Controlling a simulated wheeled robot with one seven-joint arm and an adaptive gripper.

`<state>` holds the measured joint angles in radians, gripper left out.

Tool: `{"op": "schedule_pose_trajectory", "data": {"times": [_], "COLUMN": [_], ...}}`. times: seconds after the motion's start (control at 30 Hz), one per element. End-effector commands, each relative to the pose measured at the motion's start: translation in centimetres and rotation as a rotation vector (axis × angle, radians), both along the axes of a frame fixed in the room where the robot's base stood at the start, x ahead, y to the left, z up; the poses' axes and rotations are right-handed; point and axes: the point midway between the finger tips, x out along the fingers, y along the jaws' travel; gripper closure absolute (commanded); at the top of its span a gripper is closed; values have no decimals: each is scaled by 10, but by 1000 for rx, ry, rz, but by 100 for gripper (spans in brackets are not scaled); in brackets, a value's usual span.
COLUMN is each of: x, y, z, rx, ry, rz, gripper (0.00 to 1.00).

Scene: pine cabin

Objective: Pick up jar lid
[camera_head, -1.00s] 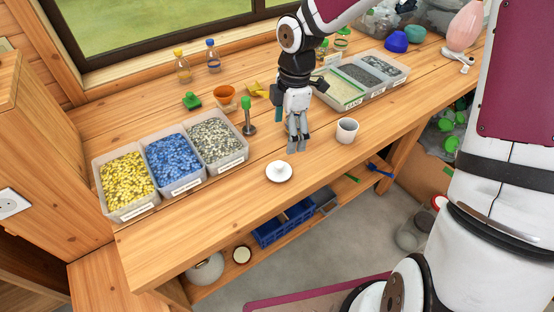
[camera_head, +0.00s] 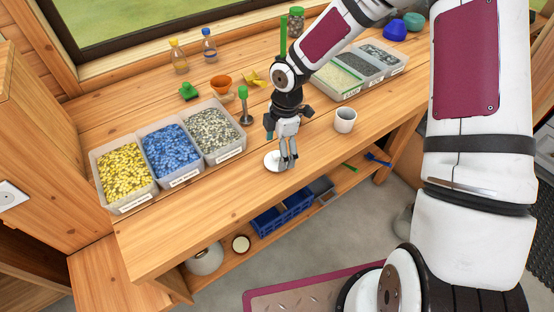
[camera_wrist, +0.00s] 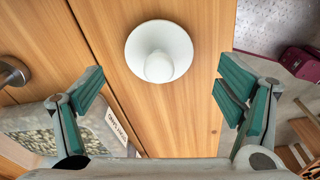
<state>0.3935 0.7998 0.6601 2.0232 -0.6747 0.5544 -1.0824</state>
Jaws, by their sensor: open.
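The jar lid is a white round disc with a knob on top. It lies flat on the wooden bench near its front edge. In the wrist view the jar lid (camera_wrist: 176,40) shows whole, at top centre, ahead of and between the open fingers. In the head view the jar lid (camera_head: 270,161) is partly hidden behind my fingers. My gripper (camera_head: 287,166) points down over the lid's right side. In the wrist view my gripper (camera_wrist: 165,88) has its green-padded fingers spread wide, with nothing between the pads.
Bins of yellow (camera_head: 123,172), blue (camera_head: 172,153) and grey (camera_head: 214,132) pieces stand left of the lid. A green-topped metal tool (camera_head: 245,105) stands behind it. A white cup (camera_head: 345,120) stands to the right. The bench's front edge is close to the lid.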

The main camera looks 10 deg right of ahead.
Motion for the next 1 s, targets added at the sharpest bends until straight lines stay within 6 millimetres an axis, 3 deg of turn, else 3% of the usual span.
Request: {"op": "schedule_pose_trajectory", "data": {"times": [0.2,0.47,0.5,0.7,1.0], "x": [0,1,1,1,1], "y": [2,2,2,2,2], "z": [-27,-30,-30,-30,-30], "rx": [0,0,0,0,0], "ry": [2,-1,0,0,0], "rz": [2,-1,-1,0,0], "gripper": [13,13,16,56,56]}}
